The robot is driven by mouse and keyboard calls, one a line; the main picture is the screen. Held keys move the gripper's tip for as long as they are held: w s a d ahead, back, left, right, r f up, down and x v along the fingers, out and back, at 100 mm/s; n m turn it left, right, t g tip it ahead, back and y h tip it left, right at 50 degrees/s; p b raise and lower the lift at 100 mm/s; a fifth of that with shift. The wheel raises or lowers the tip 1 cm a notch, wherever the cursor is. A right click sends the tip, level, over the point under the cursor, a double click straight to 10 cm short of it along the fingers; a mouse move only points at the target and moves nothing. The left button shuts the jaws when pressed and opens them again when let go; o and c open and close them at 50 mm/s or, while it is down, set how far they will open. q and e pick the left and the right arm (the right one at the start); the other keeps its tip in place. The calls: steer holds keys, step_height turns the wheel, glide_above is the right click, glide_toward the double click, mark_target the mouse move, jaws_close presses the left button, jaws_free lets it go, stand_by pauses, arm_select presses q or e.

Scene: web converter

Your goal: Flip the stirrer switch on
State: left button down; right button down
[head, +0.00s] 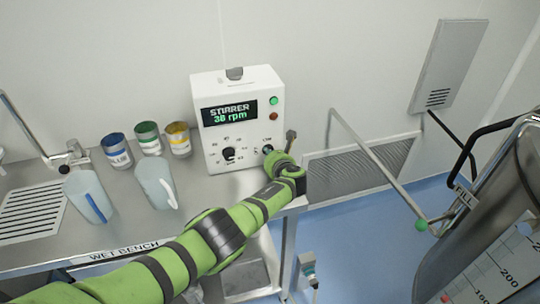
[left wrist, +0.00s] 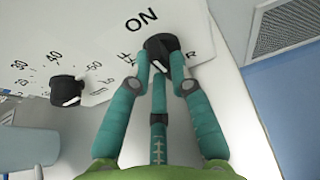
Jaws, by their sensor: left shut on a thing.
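The stirrer control box (head: 221,90) is a white unit standing on the steel bench. Its display (head: 229,113) reads STIRRER and a low rpm value, about 38. The stirrer switch (left wrist: 163,50) is a black rotary knob with ON printed above it and a partly covered OFF on its left. My left gripper (left wrist: 160,78) has its teal fingers shut on this switch. In the head view the left gripper (head: 269,151) is at the lower right of the box's front, and mostly covers the switch. My right gripper is not in view.
A numbered speed dial (head: 228,154) sits left of the switch and shows in the left wrist view (left wrist: 68,90). Blue, green and yellow tins (head: 116,151) and two pale jugs (head: 155,183) stand left of the box. A steel vessel (head: 500,215) is at right.

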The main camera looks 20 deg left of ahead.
arm_select(q)
steer(key=shift+f, duration=0.1)
steer(key=c, duration=1.1)
jaws_free()
steer(key=v, duration=1.2)
